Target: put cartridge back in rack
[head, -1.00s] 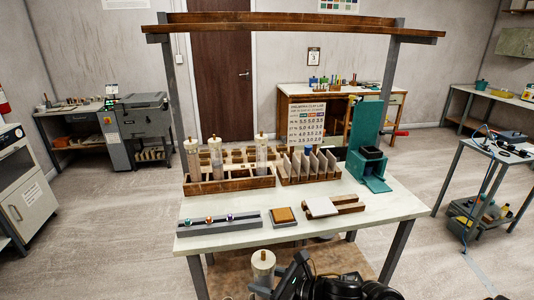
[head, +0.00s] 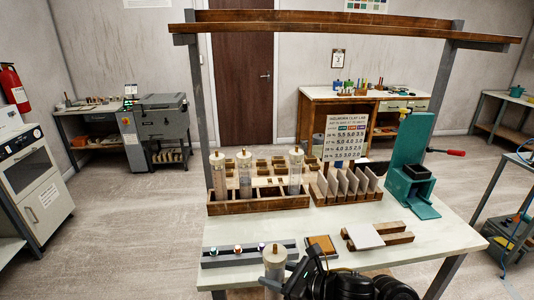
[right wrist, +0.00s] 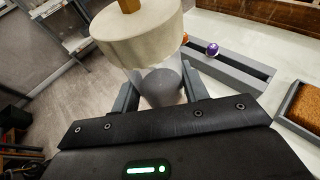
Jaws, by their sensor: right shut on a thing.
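My right gripper (head: 288,274) is shut on a cartridge (head: 275,265), a clear tube with a cream cap and a wooden tip, held roughly upright at the table's near edge. In the right wrist view the cartridge's cap (right wrist: 140,32) stands above the fingers (right wrist: 165,92), which close on the tube below it. The wooden rack (head: 250,204) stands on the table with several upright cartridges in it, including one at its right end (head: 295,172). The held cartridge is in front of the rack and apart from it. My left gripper is not in view.
A grey strip with coloured balls (head: 225,257) lies between the held cartridge and the rack. Nearby are a small brown-topped tray (head: 320,245), a white tile on wooden bars (head: 366,235), a slotted holder with upright plates (head: 345,190) and a green press (head: 410,165).

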